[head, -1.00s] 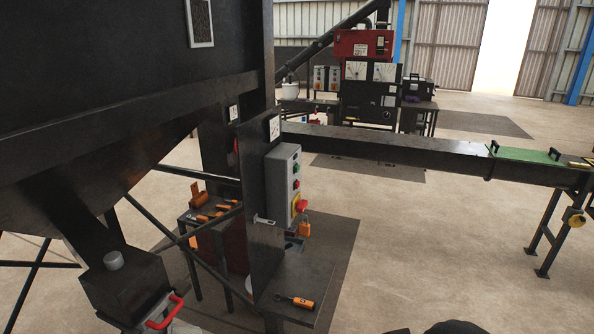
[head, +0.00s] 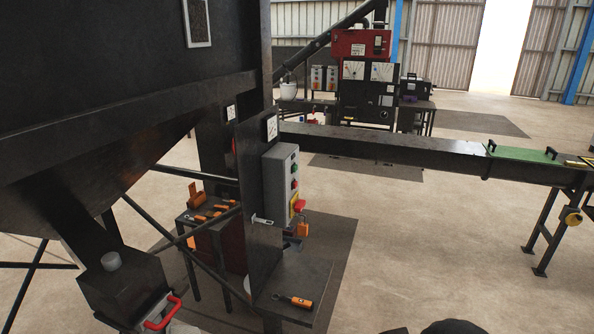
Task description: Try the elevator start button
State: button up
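A grey control box (head: 281,178) is fixed to a dark upright plate (head: 258,205) in the middle of the head view. Its right-hand face carries small coloured buttons (head: 295,184), seen at a steep angle. A red mushroom button (head: 299,205) on yellow sits at its lower end. I cannot read which button is the elevator start. An orange padlock-like item (head: 302,230) hangs just below the box. My gripper is not in view, so nothing of mine is seen touching the box.
A dark shelf (head: 318,280) below the box holds an orange-handled tool (head: 293,301). A large dark hopper (head: 110,120) fills the left. A long dark trough (head: 390,150) runs right behind the box. Another machine with a red box (head: 362,43) stands behind. Open floor (head: 430,250) lies to the right.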

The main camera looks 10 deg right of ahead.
jog(key=c, duration=0.6)
grip_shut()
dwell(0.8)
